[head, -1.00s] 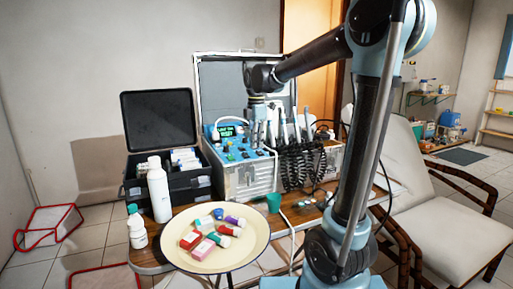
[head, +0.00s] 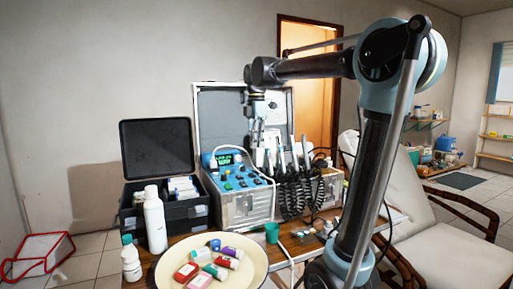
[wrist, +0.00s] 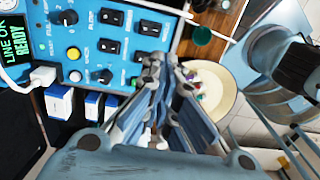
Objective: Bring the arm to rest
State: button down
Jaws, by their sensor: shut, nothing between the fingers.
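My arm (head: 375,150) rises at the right of the head view and reaches left over the dental unit. My gripper (head: 256,142) hangs pointing down in front of the unit's open lid. In the wrist view my gripper (wrist: 168,72) shows its fingers together with nothing held. The blue control panel (head: 236,181) of the unit is below and left of it, apart from the fingers as far as I can see. In the wrist view the panel (wrist: 125,15) shows switches, a yellow button and a lit green display (wrist: 14,50).
Handpieces with black coiled cords (head: 297,190) stand right of the panel. A black case (head: 181,208) with an open lid and white bottles (head: 155,218) are at left. A cream tray (head: 250,276) holds several small containers. A green cup (head: 272,232) stands beside it. A chair (head: 450,245) is at right.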

jog(key=s+d+f+m, duration=0.7)
jog(key=s+f, duration=0.1)
jog(key=f, duration=0.2)
jog(key=s+d+f+m+t, duration=0.1)
jog(key=s+d+f+m, duration=0.6)
jog(key=f, duration=0.3)
jog(key=s+d+f+m+t, duration=0.1)
jog(key=s+d+f+m, duration=0.5)
jog(key=s+f+m, duration=0.3)
notch_tip(320, 180, down, 2)
jog(key=shift+d+f, duration=0.1)
jog(key=shift+d, duration=0.3)
jog(key=shift+w+f, duration=0.15)
jog(key=shift+w, duration=0.25)
